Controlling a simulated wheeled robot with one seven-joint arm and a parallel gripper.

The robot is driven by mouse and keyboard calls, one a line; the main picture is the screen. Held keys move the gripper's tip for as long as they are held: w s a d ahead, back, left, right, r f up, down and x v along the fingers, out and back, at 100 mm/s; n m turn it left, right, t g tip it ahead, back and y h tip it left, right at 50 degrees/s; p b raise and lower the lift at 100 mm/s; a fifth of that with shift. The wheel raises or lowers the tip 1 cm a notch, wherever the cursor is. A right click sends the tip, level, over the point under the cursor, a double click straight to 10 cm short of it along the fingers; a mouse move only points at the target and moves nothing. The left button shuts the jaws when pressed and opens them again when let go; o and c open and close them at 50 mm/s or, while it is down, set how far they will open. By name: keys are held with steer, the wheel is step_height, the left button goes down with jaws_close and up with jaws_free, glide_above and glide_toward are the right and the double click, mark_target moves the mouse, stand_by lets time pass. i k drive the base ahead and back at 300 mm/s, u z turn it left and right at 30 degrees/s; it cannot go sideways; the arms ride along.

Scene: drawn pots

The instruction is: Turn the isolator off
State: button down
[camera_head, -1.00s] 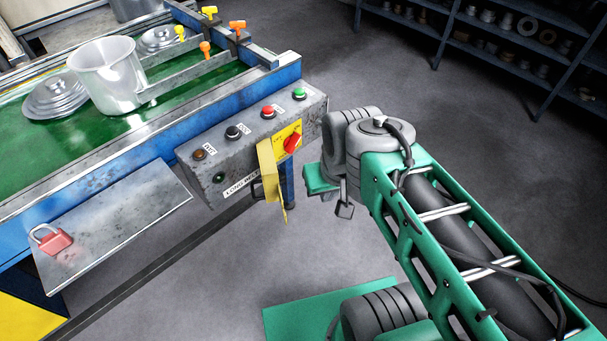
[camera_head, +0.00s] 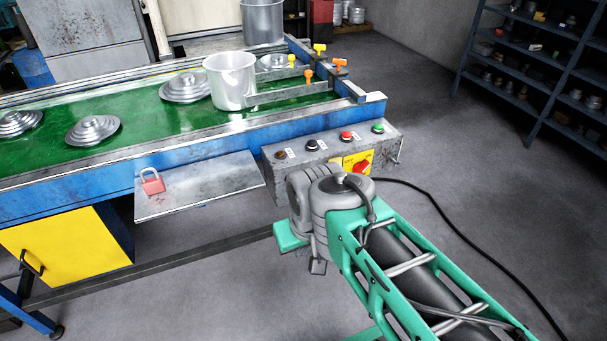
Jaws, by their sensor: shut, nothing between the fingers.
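The isolator is a red rotary knob (camera_head: 361,168) on a yellow plate (camera_head: 349,160), at the right part of the grey control box (camera_head: 280,180). The knob's handle looks slanted; its exact setting is too small to read. My gripper (camera_head: 318,266) shows only as a small grey end below the wrist, shut and empty. It is below the control box and apart from the knob.
Brown, black, red and green buttons line the box top. A red padlock (camera_head: 152,184) lies on the metal shelf (camera_head: 205,187) to the left. A pot (camera_head: 230,80) and several lids stand on the green conveyor (camera_head: 150,118). Open floor lies to the right, with a black cable.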

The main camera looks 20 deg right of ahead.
mark_target(359, 168)
steer(key=u, duration=0.4)
steer(key=i, duration=0.85)
steer(key=z, duration=1.8)
steer(key=i, duration=0.5)
steer(key=z, duration=0.05)
steer(key=k, duration=0.5)
steer(key=u, duration=2.7)
steer(key=k, duration=1.25)
steer(key=z, duration=1.8)
